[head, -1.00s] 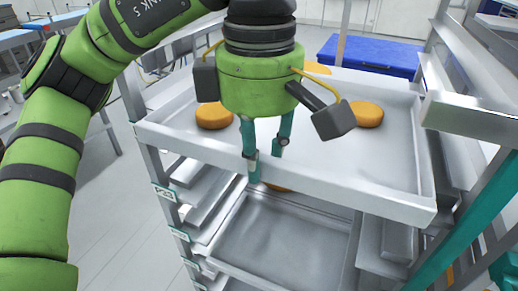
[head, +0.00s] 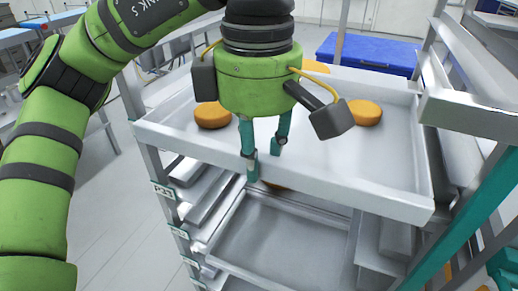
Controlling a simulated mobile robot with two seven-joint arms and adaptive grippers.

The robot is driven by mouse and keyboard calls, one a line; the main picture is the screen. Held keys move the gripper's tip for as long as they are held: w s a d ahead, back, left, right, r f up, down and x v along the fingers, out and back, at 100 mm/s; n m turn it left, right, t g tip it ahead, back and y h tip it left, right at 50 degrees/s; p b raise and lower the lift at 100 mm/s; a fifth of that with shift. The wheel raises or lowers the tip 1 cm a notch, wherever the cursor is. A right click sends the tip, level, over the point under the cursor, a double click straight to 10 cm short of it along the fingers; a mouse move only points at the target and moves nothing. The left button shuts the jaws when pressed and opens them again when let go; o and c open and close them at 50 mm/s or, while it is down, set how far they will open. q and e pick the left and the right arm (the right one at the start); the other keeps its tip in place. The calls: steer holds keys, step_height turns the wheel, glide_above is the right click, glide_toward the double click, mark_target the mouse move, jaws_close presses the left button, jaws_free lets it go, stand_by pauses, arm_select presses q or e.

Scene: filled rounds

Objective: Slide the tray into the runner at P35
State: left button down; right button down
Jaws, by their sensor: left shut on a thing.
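A light grey tray (head: 376,164) carrying several orange rounds (head: 212,115) lies across the upper part of a metal rack in the head view. My left gripper (head: 262,171) is shut on the tray's near rim, with its teal fingers at the wall's middle. The rack's left post carries small labels, and the upper one (head: 162,190) seems to read P35. The tray's near edge sits just above that label. The gripper hides part of the tray and some rounds. My right gripper is not in view.
Another grey tray (head: 285,238) sits lower in the rack, with more runners (head: 205,195) at its left. A blue box (head: 368,54) stands behind the rack. A second metal frame (head: 470,115) is close on the right. Open floor (head: 105,225) lies at the left.

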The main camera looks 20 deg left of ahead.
arm_select(q)
steer(key=shift+f+b, duration=1.25)
steer(key=shift+f, duration=0.25)
stand_by(0.3)
steer(key=c, duration=1)
jaws_free()
step_height(320, 180, up, 12)
steer(key=shift+s, duration=0.15)
